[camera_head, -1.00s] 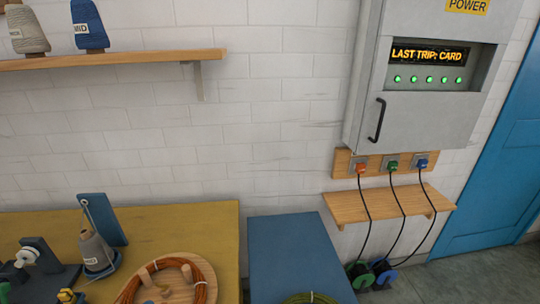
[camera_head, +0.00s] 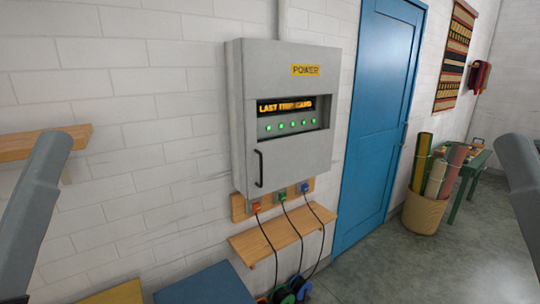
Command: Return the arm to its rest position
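Two grey arm links of mine show, one at the left edge and one at the right edge of the head view. Both grippers are out of the picture, so I cannot see whether they hold anything. No wool skein shows clearly in this view.
A grey power cabinet (camera_head: 288,115) hangs on the white wall, above a wooden shelf (camera_head: 284,232) and cords to reels on the floor. A blue door (camera_head: 378,110) stands right of it. A basket (camera_head: 424,216) of rolls and a green table (camera_head: 470,172) stand farther right. Floor between is clear.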

